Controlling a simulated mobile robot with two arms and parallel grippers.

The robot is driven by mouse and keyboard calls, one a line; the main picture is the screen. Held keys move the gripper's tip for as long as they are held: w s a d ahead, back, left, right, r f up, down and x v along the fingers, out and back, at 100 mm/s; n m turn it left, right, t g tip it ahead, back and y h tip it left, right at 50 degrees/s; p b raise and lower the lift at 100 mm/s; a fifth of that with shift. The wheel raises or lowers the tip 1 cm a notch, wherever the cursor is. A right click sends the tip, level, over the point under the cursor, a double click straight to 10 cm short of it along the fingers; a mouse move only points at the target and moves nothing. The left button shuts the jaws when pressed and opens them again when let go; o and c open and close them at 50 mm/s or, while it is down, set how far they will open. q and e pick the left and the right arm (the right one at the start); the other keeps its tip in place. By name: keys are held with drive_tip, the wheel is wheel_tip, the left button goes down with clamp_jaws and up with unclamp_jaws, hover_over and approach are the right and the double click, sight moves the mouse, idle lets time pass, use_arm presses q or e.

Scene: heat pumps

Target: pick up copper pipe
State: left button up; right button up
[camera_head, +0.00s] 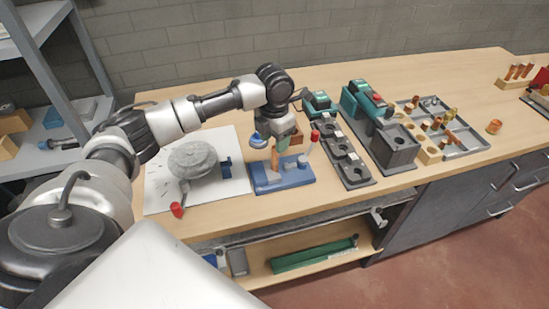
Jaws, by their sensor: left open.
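Several short copper pipe pieces (437,123) stand in a grey compartment tray (467,143) on the right part of the workbench. More copper-coloured pieces (515,72) stand in a wooden holder at the far right. My left arm reaches in from the left, and my left gripper (276,155) points down over a blue fixture (283,178) at the middle of the bench. The gripper is open. An orange-brown upright piece shows at its fingertips; I cannot tell what it is or whether the fingers touch it. My right gripper is out of view.
A grey round part (193,160) lies on a white sheet (159,190), with a red-capped tool (177,209) nearby. Black holders (355,173) and green-and-black tools (366,98) stand right of the blue fixture. A shelf rack (70,140) stands left. The bench front edge is fairly clear.

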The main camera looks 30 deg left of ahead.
sight(274, 154)
use_arm(q)
drive_tip(key=f+p, duration=0.1)
drive_tip(key=f, duration=0.3)
drive_tip(key=shift+d+f+p, duration=0.2)
drive_tip(key=shift+f+p, duration=0.05)
drive_tip(key=shift+p, duration=0.1)
drive_tip(key=shift+s+f, duration=0.1)
drive_tip(key=shift+f, duration=0.45)
drive_tip(key=shift+c, duration=1.1)
clamp_jaws()
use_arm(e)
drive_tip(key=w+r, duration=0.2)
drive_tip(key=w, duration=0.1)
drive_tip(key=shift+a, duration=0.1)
use_arm(q)
drive_tip(key=shift+r, duration=0.15)
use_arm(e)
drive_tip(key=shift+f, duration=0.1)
